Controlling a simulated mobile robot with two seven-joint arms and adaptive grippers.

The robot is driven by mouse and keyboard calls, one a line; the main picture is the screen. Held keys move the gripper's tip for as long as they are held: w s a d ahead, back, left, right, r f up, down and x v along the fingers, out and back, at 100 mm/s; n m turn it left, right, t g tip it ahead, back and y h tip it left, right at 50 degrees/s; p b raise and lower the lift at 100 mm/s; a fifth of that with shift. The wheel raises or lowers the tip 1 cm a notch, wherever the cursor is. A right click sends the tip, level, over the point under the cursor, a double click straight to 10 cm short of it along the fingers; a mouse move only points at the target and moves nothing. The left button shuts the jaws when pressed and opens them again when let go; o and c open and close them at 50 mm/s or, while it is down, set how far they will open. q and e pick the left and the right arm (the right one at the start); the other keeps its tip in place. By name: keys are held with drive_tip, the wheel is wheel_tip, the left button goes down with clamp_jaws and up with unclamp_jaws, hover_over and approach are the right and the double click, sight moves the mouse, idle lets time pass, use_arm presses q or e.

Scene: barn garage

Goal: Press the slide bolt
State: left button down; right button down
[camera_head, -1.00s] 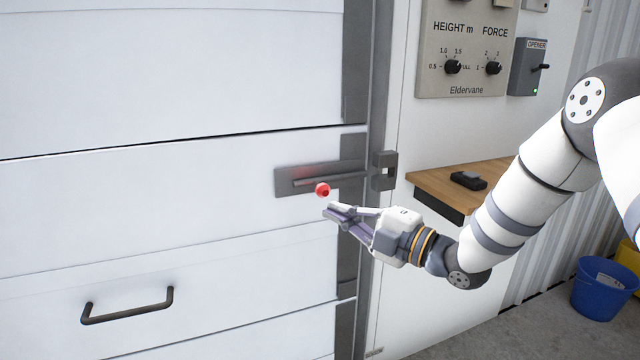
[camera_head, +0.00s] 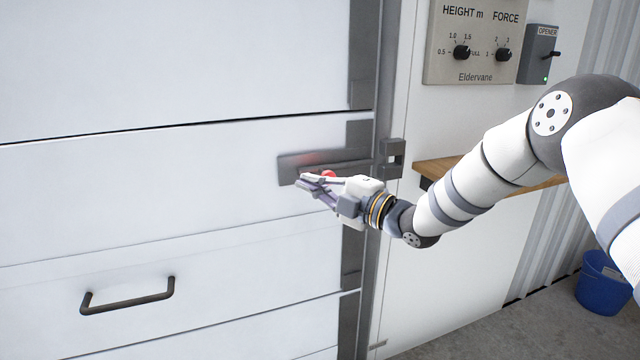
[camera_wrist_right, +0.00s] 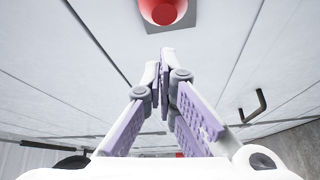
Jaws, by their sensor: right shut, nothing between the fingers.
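The slide bolt (camera_head: 289,167) is a grey plate with a rod, mounted on the white door near its right edge. Its red knob (camera_head: 329,174) shows just above my right gripper, which partly covers the knob and rod. My right gripper (camera_head: 302,181) is shut and empty, its fingers pointing left across the lower part of the bolt. In the right wrist view the red knob (camera_wrist_right: 163,11) is at the top, beyond the fingertips of the gripper (camera_wrist_right: 160,58). I cannot tell whether the gripper touches the knob. My left gripper is out of view.
The bolt's grey keeper (camera_head: 391,158) is on the door frame at right. A dark handle (camera_head: 128,296) sits lower left on the door. A control panel (camera_head: 470,45), an opener box (camera_head: 539,55) and a wooden shelf (camera_head: 435,166) are right. A blue bucket (camera_head: 603,285) stands on the floor.

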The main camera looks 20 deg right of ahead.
drive_tip(key=shift+w+d, duration=0.2)
drive_tip(key=shift+d, duration=0.8)
drive_tip(key=d, duration=0.6)
drive_tip(key=shift+w, duration=0.1)
